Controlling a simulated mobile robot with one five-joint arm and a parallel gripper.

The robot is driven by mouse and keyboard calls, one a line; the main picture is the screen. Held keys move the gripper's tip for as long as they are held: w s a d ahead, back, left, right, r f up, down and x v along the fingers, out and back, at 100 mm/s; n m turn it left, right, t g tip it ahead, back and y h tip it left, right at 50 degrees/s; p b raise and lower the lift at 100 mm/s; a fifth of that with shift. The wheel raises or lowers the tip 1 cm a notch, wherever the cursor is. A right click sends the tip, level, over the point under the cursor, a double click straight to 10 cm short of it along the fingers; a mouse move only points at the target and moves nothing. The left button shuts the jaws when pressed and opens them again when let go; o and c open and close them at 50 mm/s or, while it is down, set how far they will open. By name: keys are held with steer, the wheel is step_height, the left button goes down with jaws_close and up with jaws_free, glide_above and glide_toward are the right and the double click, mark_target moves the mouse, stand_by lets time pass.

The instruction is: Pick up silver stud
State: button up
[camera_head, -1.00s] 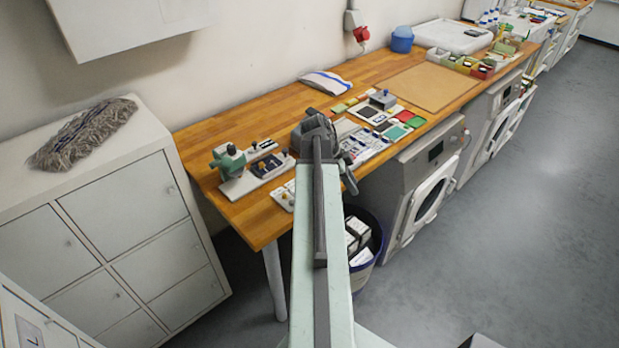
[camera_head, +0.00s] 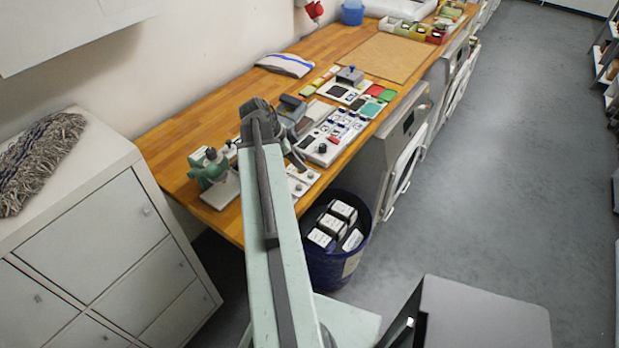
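I cannot make out the silver stud with certainty. A small white board (camera_head: 304,177) at the table's front edge carries small knobs, some greyish, too small to identify. A larger white board (camera_head: 343,136) with dark, blue and red pieces lies just behind it. My gripper (camera_head: 297,160) is at the far end of my pale green arm, over the table close to these boards. The arm hides part of the table and of the gripper. Its fingers are too small and dark to tell whether they are open or hold anything.
The wooden table (camera_head: 170,130) also bears a green press (camera_head: 208,170), a folded cloth (camera_head: 286,64) and a brown mat (camera_head: 388,57). A blue bin (camera_head: 335,268) with white boxes stands below the front edge. Grey floor is free at right.

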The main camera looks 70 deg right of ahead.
mark_target(311, 174)
steer(key=shift+f, duration=0.15)
steer(key=b+x, duration=0.4)
steer(key=x, duration=0.1)
steer(key=shift+w, duration=0.15)
steer(key=shift+d+f+b, duration=0.1)
steer(key=shift+f+b, duration=0.15)
steer(key=shift+b, duration=0.05)
steer(key=shift+s+r, duration=0.2)
jaws_close()
